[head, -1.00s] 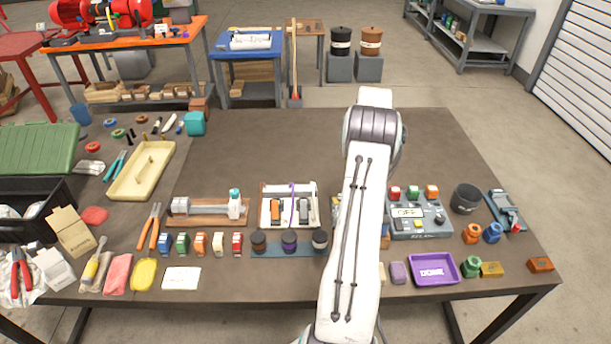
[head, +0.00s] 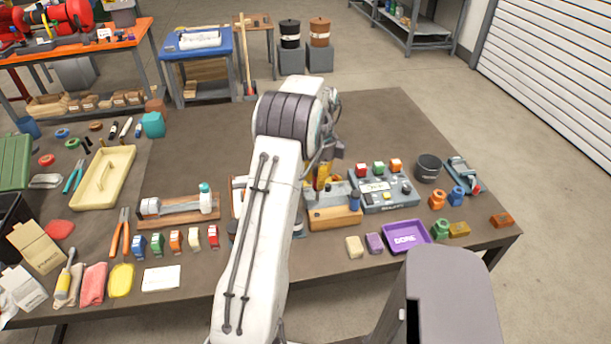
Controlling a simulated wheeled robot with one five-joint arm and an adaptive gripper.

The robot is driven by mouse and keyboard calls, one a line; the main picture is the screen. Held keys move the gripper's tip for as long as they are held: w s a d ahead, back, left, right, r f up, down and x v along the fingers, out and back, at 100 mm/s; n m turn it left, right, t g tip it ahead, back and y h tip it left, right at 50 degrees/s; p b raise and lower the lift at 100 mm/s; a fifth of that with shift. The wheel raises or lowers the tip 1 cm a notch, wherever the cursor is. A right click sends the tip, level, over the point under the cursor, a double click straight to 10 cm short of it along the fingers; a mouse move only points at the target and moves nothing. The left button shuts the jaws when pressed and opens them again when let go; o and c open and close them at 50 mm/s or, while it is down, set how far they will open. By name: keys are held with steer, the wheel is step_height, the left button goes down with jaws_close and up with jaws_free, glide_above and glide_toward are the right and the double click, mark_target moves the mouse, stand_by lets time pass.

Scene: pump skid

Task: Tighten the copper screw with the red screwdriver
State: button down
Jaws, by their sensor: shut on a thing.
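My arm reaches over the bench, and its wrist hides much of the middle. My gripper (head: 324,158) shows only in part beyond the wrist, pointing down above a wooden block (head: 334,219). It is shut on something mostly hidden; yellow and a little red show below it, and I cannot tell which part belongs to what. A small blue upright piece (head: 354,201) stands at the block's right end. I cannot make out the red screwdriver for sure. I cannot make out the copper screw either.
A grey control box (head: 385,195) with red, green and orange blocks stands right of the wooden block. A purple tray (head: 406,238) lies in front of it. A dark cup (head: 428,168) stands farther right. The bench's far middle (head: 215,135) is clear.

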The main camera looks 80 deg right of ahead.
mark_target(318, 198)
steer(key=shift+f+b, duration=1.85)
steer(key=shift+f, duration=0.6)
steer(key=shift+f+b, duration=1.7)
steer(key=shift+f, duration=0.9)
steer(key=c, duration=1.1)
jaws_free()
steer(key=shift+r, duration=0.15)
step_height(318, 198, up, 12)
steer(key=shift+f, duration=0.1)
